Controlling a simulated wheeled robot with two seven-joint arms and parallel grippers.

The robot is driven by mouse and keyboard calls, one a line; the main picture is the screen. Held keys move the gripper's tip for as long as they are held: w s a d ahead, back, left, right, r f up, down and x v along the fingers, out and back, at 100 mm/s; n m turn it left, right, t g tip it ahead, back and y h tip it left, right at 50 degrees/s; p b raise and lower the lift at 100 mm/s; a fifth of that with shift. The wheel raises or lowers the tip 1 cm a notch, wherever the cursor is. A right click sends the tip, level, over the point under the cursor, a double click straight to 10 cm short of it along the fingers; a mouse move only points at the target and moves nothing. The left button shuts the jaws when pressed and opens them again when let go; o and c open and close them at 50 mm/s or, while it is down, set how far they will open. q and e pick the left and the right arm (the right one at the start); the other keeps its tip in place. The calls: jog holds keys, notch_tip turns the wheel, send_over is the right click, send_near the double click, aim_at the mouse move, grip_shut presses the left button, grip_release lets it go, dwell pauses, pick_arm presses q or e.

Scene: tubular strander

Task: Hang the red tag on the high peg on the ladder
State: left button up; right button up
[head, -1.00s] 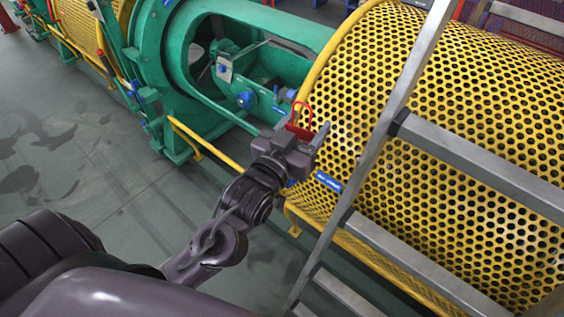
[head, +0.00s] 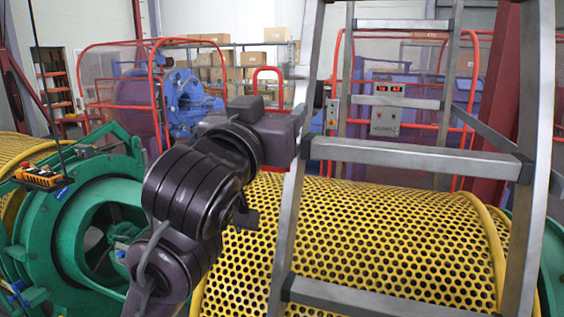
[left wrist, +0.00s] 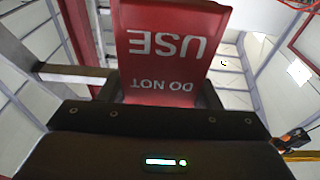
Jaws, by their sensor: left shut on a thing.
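My left gripper (head: 290,124) is raised beside the ladder's left rail, with its fingers partly hidden in the head view. It is shut on the red tag (left wrist: 165,50), whose upside-down "DO NOT USE" face fills the upper middle of the left wrist view. The metal ladder (head: 420,157) stands right of the gripper. A small dark fitting (head: 318,94) by its left rail may be the high peg; I cannot tell. My right gripper is out of view.
A yellow perforated drum guard (head: 350,245) lies below and behind the ladder. Green machine rings (head: 45,235) stand at left, with an orange pendant (head: 40,178). A grey control box (head: 385,120) shows between the ladder rails. Open air lies left of the raised arm.

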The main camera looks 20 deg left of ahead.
pick_arm(q)
jog(key=w, duration=0.1)
jog(key=w+r, duration=0.1)
jog(key=w, duration=0.2)
jog(key=shift+d+r, duration=0.25)
jog(key=shift+r, duration=0.05)
dwell(0.5)
dwell(1.4)
jog(key=shift+w, duration=0.1)
dwell(0.5)
jog(key=shift+w+d+f, duration=0.1)
jog(key=shift+w+f, duration=0.05)
jog(key=shift+w, duration=1)
jog(key=shift+w+f, duration=0.1)
jog(key=shift+w, duration=1.05)
jog(key=shift+f, duration=0.1)
